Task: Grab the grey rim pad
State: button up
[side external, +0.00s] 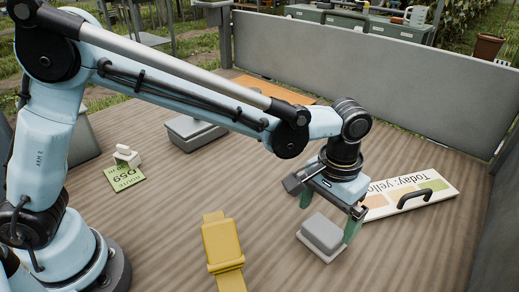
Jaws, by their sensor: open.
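A small grey block on a paler base, which looks like the grey rim pad (322,234), lies on the wooden deck at the lower right of the middle. My gripper (328,217) points down over it, with its green fingers spread apart. One finger is at the pad's far left side and the other is by its right side. The fingers look apart from the pad, but I cannot tell exactly how high they are above the deck.
A yellow block (223,244) lies left of the pad. A sign board with a black handle (413,197) lies to the right. A grey case (192,134) and a green card with a white knob (124,177) are farther left. Grey walls (375,98) bound the deck.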

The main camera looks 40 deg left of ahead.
aim_at(324, 228)
jog(key=shift+w+a+f, duration=0.1)
jog(key=shift+w+f, duration=0.15)
jog(key=shift+f, duration=1.25)
jog(key=shift+w+f, duration=0.2)
jog(key=shift+f, duration=1.3)
jog(key=c, duration=0.7)
